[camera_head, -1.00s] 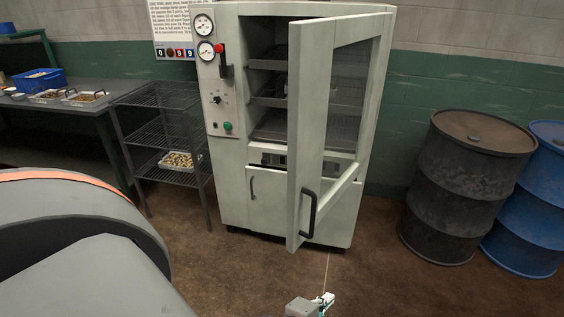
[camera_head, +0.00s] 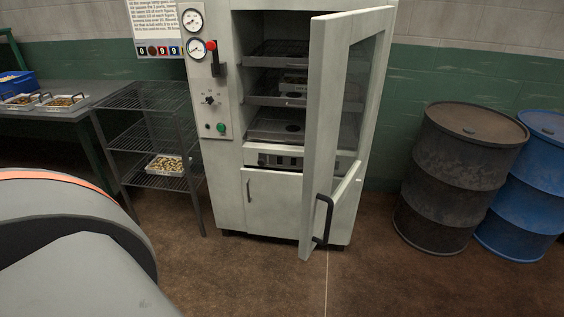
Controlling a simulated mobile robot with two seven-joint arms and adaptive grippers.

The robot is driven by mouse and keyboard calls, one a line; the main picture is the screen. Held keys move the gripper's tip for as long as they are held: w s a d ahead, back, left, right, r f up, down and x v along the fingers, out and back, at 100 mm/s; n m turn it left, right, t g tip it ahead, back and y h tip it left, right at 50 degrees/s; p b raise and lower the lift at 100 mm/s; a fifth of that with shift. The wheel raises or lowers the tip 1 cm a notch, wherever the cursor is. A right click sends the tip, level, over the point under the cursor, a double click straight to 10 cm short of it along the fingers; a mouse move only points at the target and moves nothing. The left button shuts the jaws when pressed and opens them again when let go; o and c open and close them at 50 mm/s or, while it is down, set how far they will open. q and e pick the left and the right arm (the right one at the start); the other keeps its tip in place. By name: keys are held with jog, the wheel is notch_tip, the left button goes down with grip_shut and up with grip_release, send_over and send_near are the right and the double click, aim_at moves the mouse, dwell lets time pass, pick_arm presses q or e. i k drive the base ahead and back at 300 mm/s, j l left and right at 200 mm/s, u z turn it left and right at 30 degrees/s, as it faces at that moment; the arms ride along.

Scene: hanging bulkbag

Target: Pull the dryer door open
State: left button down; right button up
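The dryer (camera_head: 224,110) is a tall off-white cabinet with gauges and a control panel on its left side. Its glass-paned door (camera_head: 324,110) is hinged on the right and stands wide open, swung out toward me. The black door handle (camera_head: 323,218) is on the lower part of the door's free edge, with nothing holding it. Dark shelves (camera_head: 275,92) show inside the dryer. Neither gripper is in view.
A wire rack (camera_head: 150,135) with a tray of pieces (camera_head: 165,166) stands left of the dryer. A table (camera_head: 75,112) is farther left. A dark drum (camera_head: 458,180) and a blue drum (camera_head: 520,190) stand at right. Brown floor in front is clear.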

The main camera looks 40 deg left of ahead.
aim_at(331, 36)
jog(key=k+j, duration=0.1)
jog(key=j, duration=0.5)
jog(key=j+z, duration=0.15)
jog(key=j, duration=0.5)
jog(key=k, duration=0.05)
